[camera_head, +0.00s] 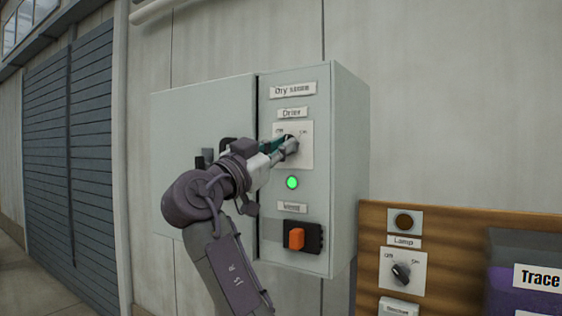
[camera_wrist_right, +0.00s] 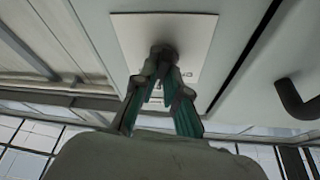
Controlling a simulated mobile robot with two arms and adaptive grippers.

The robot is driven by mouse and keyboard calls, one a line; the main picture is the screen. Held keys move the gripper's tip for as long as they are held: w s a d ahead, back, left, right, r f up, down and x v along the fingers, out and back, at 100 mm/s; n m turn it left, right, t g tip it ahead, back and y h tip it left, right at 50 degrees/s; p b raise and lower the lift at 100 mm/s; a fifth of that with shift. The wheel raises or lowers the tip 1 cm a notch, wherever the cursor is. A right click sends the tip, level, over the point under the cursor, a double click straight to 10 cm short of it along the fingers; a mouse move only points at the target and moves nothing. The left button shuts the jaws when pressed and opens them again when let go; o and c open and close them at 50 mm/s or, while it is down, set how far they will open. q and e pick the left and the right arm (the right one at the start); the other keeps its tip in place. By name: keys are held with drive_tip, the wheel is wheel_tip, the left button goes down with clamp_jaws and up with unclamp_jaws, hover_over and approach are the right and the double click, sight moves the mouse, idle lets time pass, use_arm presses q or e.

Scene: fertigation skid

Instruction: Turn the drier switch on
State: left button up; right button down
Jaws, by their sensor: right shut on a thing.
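The drier switch is a rotary knob on a white plate (camera_head: 307,153) marked Off and On, under a "Drier" label (camera_head: 292,113) on the grey control box (camera_head: 345,170). My right gripper (camera_head: 286,147) reaches it from the lower left. In the right wrist view the right gripper (camera_wrist_right: 163,80) is closed around the dark knob (camera_wrist_right: 163,54) in front of the switch plate (camera_wrist_right: 195,35). The fingers hide most of the knob, so its pointing direction cannot be told. A green lamp (camera_head: 292,182) is lit below the switch plate. My left gripper is not in view.
An orange switch (camera_head: 297,238) sits lower on the box. A wooden board (camera_head: 460,222) at the right carries a Lamp knob (camera_head: 401,273) and a dark round lamp (camera_head: 404,221). A black handle (camera_wrist_right: 297,98) juts out near the gripper. A "Trace" box (camera_head: 520,275) stands at far right.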

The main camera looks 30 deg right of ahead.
drive_tip(key=shift+m+g, duration=0.8)
drive_tip(key=shift+m, duration=0.95)
drive_tip(key=shift+m+g, duration=0.8)
drive_tip(key=shift+m, duration=1.25)
drive_tip(key=c, duration=1.2)
unclamp_jaws()
drive_tip(key=v, duration=1.2)
